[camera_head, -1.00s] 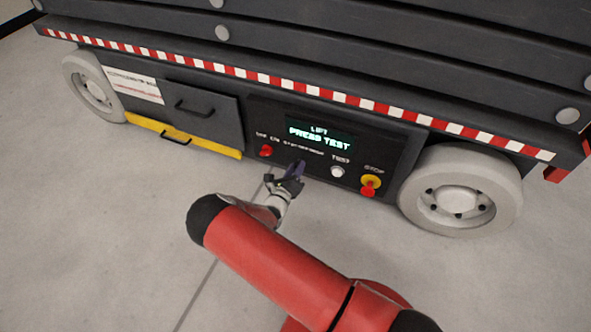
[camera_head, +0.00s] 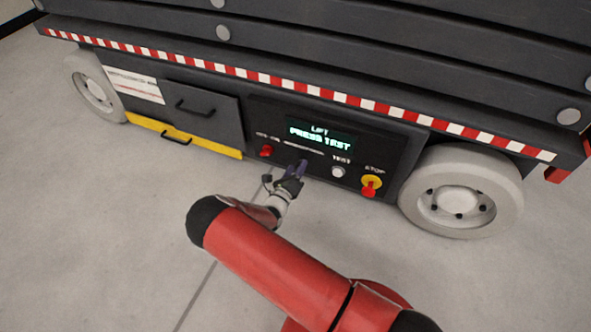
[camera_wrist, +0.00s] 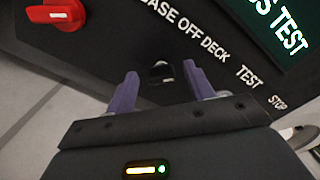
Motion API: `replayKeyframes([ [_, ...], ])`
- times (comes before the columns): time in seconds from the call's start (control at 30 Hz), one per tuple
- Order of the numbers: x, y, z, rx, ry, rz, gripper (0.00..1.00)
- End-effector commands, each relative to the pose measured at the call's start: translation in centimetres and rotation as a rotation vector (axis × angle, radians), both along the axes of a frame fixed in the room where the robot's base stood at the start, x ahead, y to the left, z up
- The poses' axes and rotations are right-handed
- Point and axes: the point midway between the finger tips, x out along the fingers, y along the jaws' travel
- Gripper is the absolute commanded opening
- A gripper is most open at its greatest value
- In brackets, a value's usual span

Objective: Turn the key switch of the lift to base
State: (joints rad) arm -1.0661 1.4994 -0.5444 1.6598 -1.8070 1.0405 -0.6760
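The lift (camera_head: 300,45) is a dark machine with a control panel low on its side. The key switch (camera_wrist: 161,71) is a small dark part below the words "BASE OFF DECK" in the wrist view. Its turned position is too dark to tell. My gripper (camera_wrist: 160,78) has two purple fingers, open, one on each side of the key switch with gaps visible. In the head view my gripper (camera_head: 297,169) is at the panel's lower middle and hides the key switch.
The display (camera_head: 322,135) reads "PRESS TEST". A red rotary knob (camera_head: 266,151) is left of my gripper. A white test button (camera_head: 338,172) and a red stop button on yellow (camera_head: 370,187) are to its right. The floor in front is clear.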

Motion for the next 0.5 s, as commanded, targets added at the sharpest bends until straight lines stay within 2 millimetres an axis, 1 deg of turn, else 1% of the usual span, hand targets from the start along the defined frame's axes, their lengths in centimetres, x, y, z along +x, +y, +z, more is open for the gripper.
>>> replayKeyframes([
  [0.17, 0.0, 0.0, 0.0, 0.001, -0.001, -0.001, 0.53],
  [0.27, -0.4, 0.2, 0.0, 0.001, 0.000, 0.000, 0.53],
  [0.37, -1.5, 0.7, 0.1, 0.000, 0.001, 0.002, 0.53],
  [0.5, -3.9, 1.5, 0.0, 0.000, 0.001, 0.002, 0.53],
])
